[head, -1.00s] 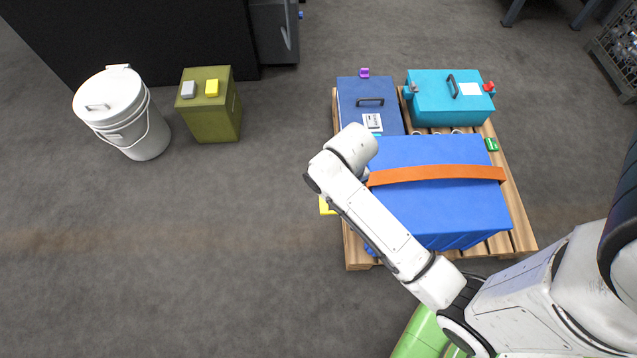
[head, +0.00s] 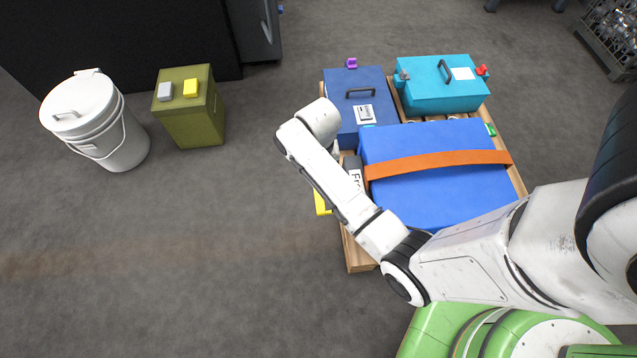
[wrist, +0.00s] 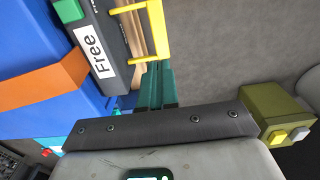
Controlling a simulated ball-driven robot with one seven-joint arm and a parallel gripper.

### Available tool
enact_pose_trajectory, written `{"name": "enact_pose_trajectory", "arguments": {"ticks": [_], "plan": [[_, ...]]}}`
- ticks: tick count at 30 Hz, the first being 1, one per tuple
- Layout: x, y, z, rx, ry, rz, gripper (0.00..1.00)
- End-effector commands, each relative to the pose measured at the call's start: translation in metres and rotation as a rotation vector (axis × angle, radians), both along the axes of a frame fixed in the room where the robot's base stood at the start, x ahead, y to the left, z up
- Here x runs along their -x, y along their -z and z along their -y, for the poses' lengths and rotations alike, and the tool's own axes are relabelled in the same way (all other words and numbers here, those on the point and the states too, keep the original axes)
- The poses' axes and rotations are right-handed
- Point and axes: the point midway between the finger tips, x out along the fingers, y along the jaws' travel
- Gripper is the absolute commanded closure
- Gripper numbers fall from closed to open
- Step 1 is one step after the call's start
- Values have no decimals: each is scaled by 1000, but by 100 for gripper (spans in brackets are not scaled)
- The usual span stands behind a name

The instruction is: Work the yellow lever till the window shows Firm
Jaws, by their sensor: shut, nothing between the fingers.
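The yellow lever (wrist: 152,30) is a yellow bar handle on the side of a dark grey unit (wrist: 104,22) in the wrist view. The white window (wrist: 108,57) on that unit reads "Free". In the head view the lever (head: 321,203) shows partly beside my arm, and the window (head: 356,180) is partly covered. My gripper (wrist: 157,68) has teal fingers that are shut and empty. Their tips appear just below the lever in the wrist view; I cannot tell whether they touch it. My arm hides the gripper in the head view.
The unit stands on a wooden pallet (head: 358,257) beside a large blue case (head: 440,195) with an orange strap. A navy case (head: 340,85) and a teal case (head: 440,96) stand behind. An olive box (head: 195,128) and a white bucket (head: 118,150) stand left on open floor.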

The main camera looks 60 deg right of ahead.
Motion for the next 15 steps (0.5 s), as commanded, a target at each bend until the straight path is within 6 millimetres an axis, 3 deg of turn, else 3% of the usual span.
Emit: {"name": "enact_pose_trajectory", "arguments": {"ticks": [5,15], "plan": [[1,22,0,0,-1,-3,100],[0,89,0,-1,-1,-2,100]]}}
